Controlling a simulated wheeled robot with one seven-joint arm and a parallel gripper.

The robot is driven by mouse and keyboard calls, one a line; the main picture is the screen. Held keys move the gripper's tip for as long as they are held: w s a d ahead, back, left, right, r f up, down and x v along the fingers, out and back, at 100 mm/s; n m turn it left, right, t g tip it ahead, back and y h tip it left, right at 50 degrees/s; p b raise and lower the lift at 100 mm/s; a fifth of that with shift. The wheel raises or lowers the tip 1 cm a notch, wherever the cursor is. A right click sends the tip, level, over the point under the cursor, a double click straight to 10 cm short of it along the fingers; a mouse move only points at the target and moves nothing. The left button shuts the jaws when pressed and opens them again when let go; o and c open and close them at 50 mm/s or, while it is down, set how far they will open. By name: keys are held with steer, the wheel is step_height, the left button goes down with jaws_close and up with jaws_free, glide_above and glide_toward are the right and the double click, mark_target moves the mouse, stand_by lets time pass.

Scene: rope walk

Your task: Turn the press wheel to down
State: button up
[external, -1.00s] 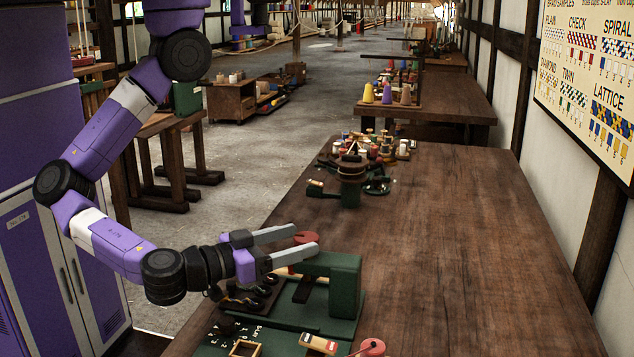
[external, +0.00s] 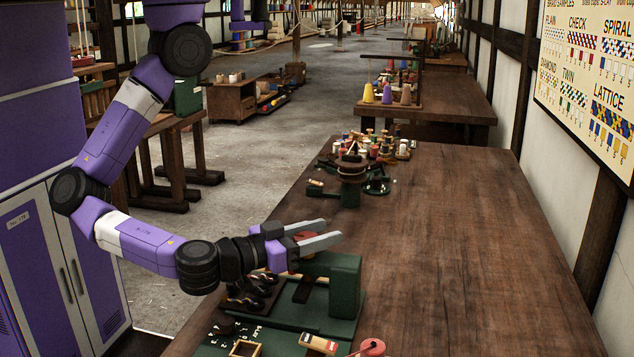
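The green press (external: 343,283) stands near the front of the long wooden table, its arm reaching left over a dark block. The red press wheel (external: 304,238) sits at the upper left of the press, partly hidden by my gripper. My gripper (external: 331,231) is open, with its two long grey fingers spread apart and pointing right. The wheel shows between the fingers, close to the gripper's palm, and the fingertips reach beyond it. I cannot tell whether a finger touches the wheel.
Dark tools (external: 247,291) lie left of the press. A green board (external: 222,343) with small parts is in front. A winder (external: 350,178) and several spools (external: 385,147) stand farther back. The table's right side (external: 455,260) is clear.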

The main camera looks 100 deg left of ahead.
steer(key=c, duration=0.3)
steer(key=shift+r, duration=0.1)
steer(key=shift+h+p, duration=0.3)
steer(key=shift+p, duration=0.1)
